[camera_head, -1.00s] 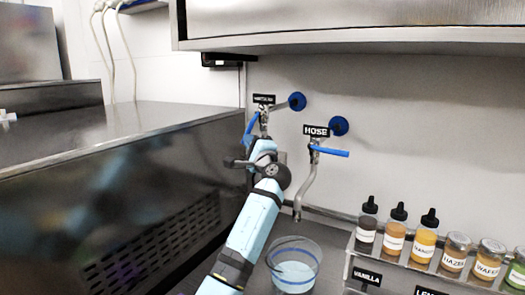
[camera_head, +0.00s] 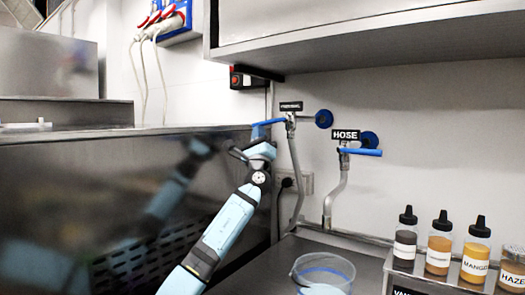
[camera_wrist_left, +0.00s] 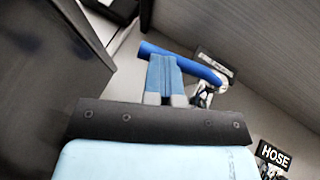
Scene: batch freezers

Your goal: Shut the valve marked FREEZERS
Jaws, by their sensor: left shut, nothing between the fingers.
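The valve under the black sign (camera_head: 290,106), whose lettering is too small to read surely, has a blue lever (camera_head: 270,122) lying about level and pointing left from its metal body (camera_head: 291,122). In the left wrist view the blue lever (camera_wrist_left: 195,67) runs across just beyond my fingers. My left gripper (camera_head: 258,133) is shut and empty, its fingertips just under the lever's outer part. In the wrist view my fingers (camera_wrist_left: 165,70) overlap the lever; whether they touch it I cannot tell. My right gripper is not in view.
A clear tub (camera_head: 323,262) stands below. Labelled bottles (camera_head: 439,245) stand on a rack at right. The dark steel freezer side (camera_head: 100,190) is close by my left arm.

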